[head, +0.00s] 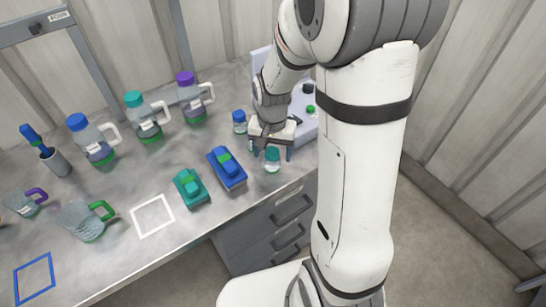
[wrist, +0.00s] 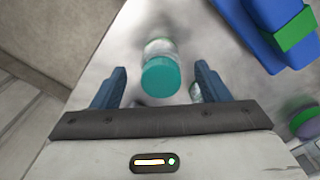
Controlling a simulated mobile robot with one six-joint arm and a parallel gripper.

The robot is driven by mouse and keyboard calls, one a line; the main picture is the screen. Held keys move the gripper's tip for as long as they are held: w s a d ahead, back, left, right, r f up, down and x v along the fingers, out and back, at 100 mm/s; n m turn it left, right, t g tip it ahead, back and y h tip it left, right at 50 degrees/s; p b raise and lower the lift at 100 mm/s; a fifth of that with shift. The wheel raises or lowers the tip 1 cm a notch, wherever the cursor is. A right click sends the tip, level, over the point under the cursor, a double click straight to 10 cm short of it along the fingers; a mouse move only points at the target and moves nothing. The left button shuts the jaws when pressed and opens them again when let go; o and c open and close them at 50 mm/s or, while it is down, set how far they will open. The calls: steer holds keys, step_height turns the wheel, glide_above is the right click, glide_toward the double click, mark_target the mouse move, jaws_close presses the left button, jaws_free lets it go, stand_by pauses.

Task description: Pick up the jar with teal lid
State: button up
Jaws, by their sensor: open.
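The jar with the teal lid (head: 272,160) stands on the grey bench near its front edge, close to my arm in the head view. In the wrist view its teal lid (wrist: 160,77) lies between and just beyond my two blue fingers, with the clear jar body behind it. My gripper (head: 270,150) is open and empty, pointing down over the bench beside the jar. In the wrist view my gripper (wrist: 157,85) shows a gap on each side of the lid. No contact with the jar is visible.
A blue sponge-like block (head: 227,168) and a teal one (head: 190,188) lie left of the jar. A blue-lidded jar (head: 239,122) stands behind my gripper. Several bottles with handles stand farther left. The bench edge is close in front.

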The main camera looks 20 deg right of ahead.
steer(key=shift+w+f, duration=0.1)
steer(key=shift+f, duration=1.35)
steer(key=c, duration=1.1)
